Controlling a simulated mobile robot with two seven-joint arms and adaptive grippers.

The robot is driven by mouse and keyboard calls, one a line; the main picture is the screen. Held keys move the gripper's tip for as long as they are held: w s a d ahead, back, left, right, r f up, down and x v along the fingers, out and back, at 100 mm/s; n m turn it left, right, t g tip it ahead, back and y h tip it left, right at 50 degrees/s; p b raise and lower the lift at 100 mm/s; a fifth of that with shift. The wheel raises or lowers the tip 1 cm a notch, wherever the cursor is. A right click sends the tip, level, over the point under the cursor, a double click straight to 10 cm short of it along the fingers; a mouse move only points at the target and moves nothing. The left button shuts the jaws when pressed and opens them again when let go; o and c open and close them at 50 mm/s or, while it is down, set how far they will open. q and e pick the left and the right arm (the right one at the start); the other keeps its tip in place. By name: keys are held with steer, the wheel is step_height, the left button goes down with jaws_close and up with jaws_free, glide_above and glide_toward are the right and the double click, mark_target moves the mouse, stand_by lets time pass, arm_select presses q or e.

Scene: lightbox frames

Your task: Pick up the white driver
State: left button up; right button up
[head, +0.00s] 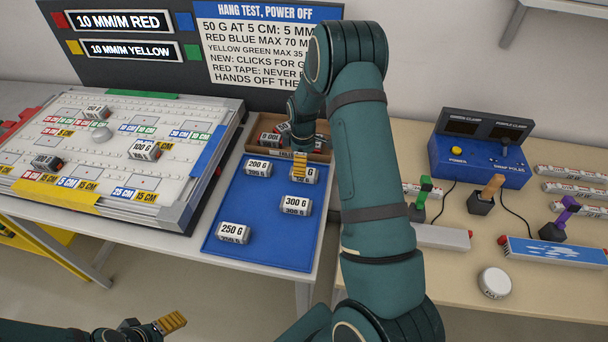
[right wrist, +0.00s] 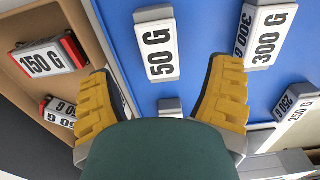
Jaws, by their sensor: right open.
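I cannot tell for certain which object is the white driver. My right gripper (head: 300,166) is open above the blue mat (head: 270,243). In the right wrist view, a white 50 G block (right wrist: 157,46) lies on the mat, ahead of the space between the yellow fingers (right wrist: 160,99); nothing is held.
White blocks marked 200 G (head: 258,168), 300 G (head: 296,205) and 250 G (head: 234,231) stand on the mat. A brown tray (head: 320,151) of blocks is behind. The right table holds a blue power box (head: 480,160), coloured handles and bars.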

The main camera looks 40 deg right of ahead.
steer(key=shift+s+f, duration=0.1)
steer(key=shift+f, duration=2.85)
steer(key=shift+c, duration=0.3)
steer(key=c, duration=1.2)
